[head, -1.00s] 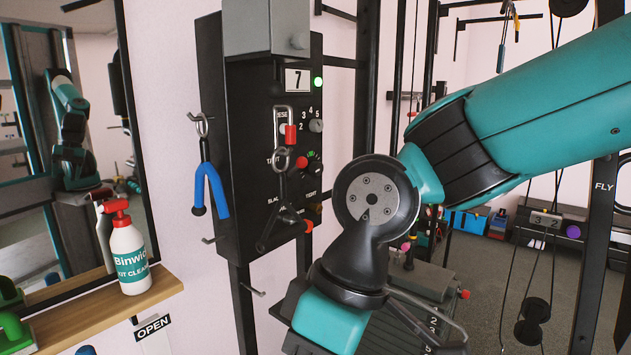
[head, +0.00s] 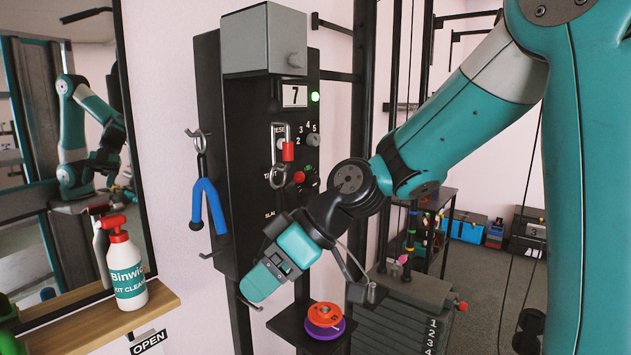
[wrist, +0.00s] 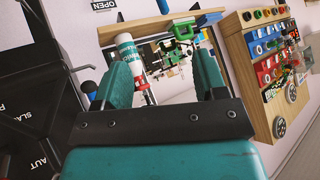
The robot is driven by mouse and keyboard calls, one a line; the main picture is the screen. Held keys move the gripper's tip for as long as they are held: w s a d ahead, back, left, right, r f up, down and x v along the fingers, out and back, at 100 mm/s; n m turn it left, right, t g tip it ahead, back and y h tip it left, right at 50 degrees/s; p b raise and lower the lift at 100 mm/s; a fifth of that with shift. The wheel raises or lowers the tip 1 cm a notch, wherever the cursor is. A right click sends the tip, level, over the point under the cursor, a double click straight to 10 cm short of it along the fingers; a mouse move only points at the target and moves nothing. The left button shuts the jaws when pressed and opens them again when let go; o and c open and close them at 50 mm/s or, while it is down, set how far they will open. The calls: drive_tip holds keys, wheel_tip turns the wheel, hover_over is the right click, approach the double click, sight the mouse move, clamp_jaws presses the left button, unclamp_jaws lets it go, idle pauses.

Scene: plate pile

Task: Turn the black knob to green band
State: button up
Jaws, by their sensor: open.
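The black control panel (head: 240,190) hangs on the pink wall left of my arm. A dark knob (head: 312,181) is on its lower right, beside a red knob (head: 299,177) and partly hidden by my arm. I cannot make out its pointer or a green band around it. My gripper (head: 259,285) is in front of the panel's lower part, pointing down-left, apart from the knob. In the wrist view its two fingers (wrist: 163,78) are spread with nothing held between them. The panel's edge, with part of its lettering (wrist: 38,160), shows at the left there.
A grey box (head: 265,40) tops the panel. A blue-handled tool (head: 208,200) hangs on its left side. A spray bottle (head: 127,270) stands on a wooden shelf (head: 95,318) by the mirror.

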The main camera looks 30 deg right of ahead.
drive_tip(key=w+d+r+t+y, duration=0.1)
drive_tip(key=w+d+r+t, duration=0.1)
drive_tip(key=w+d+t, duration=0.7)
drive_tip(key=m+t+h+p, duration=0.2)
drive_tip(key=t+h, duration=0.1)
drive_tip(key=t, duration=0.1)
approach(317, 183)
drive_tip(key=p+x, duration=0.7)
drive_tip(key=x, duration=0.3)
drive_tip(key=shift+a, duration=0.1)
drive_tip(key=shift+c, duration=0.3)
drive_tip(key=c, duration=0.9)
